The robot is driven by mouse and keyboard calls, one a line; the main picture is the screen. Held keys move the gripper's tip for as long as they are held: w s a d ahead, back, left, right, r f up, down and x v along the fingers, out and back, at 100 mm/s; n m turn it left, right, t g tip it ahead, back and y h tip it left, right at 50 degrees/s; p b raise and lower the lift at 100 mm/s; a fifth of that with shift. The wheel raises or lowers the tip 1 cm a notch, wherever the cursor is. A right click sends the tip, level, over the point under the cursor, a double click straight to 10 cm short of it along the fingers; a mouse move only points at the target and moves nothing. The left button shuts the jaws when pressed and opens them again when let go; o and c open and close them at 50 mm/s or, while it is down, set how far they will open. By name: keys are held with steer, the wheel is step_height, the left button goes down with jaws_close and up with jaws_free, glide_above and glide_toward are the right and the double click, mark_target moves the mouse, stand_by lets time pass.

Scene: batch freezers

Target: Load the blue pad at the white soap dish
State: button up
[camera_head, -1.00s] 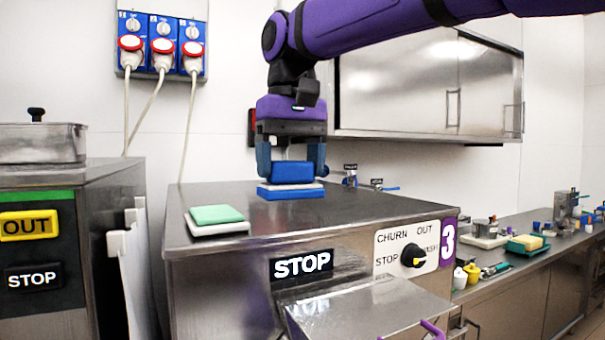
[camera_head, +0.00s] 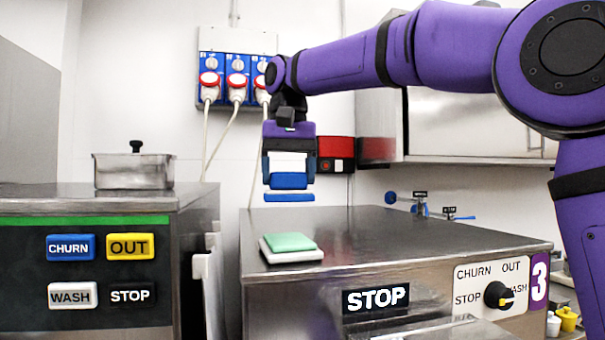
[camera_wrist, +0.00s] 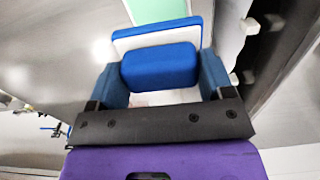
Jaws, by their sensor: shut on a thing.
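My gripper (camera_head: 289,173) is shut on a blue pad (camera_head: 289,181), one finger at each side. A flat, wider blue layer (camera_head: 289,198) shows below the pad. In the wrist view, a white layer (camera_wrist: 140,40) with a blue edge lies beyond the blue pad (camera_wrist: 160,66). The stack hangs above the steel machine top. A green pad (camera_head: 289,242) lies on a white slab (camera_head: 292,257) at the machine's front left corner. The green pad also shows in the wrist view (camera_wrist: 155,9). I cannot tell whether a white piece is the soap dish.
The machine top (camera_head: 400,230) is otherwise clear, apart from the green and white stack. A gap separates it from the left machine, which bears a lidded steel pot (camera_head: 134,170). A steel cabinet (camera_head: 470,110) and red box (camera_head: 336,148) are on the back wall.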

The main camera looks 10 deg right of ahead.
steer(key=shift+f, duration=2.95)
steer(key=shift+f, duration=0.6)
steer(key=shift+r, duration=3.55)
